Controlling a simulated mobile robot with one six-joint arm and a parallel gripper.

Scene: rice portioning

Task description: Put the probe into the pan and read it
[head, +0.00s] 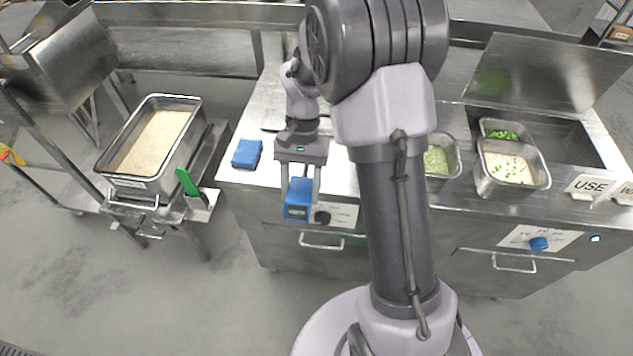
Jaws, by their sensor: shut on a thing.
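The probe's tip cannot be made out. The pan (111,180) is a deep rectangular steel container filled with pale rice, on a stand at the left. My gripper and the probe are to the right of the pan, clear of it. The display is too small to read.
A green handle (187,182) stands beside the pan. A blue block (246,153) lies on the counter's left end. Several small steel pans (511,192) with food sit at the right, near a "USE" sign (588,186). Bare floor lies between the pan's stand and the counter.

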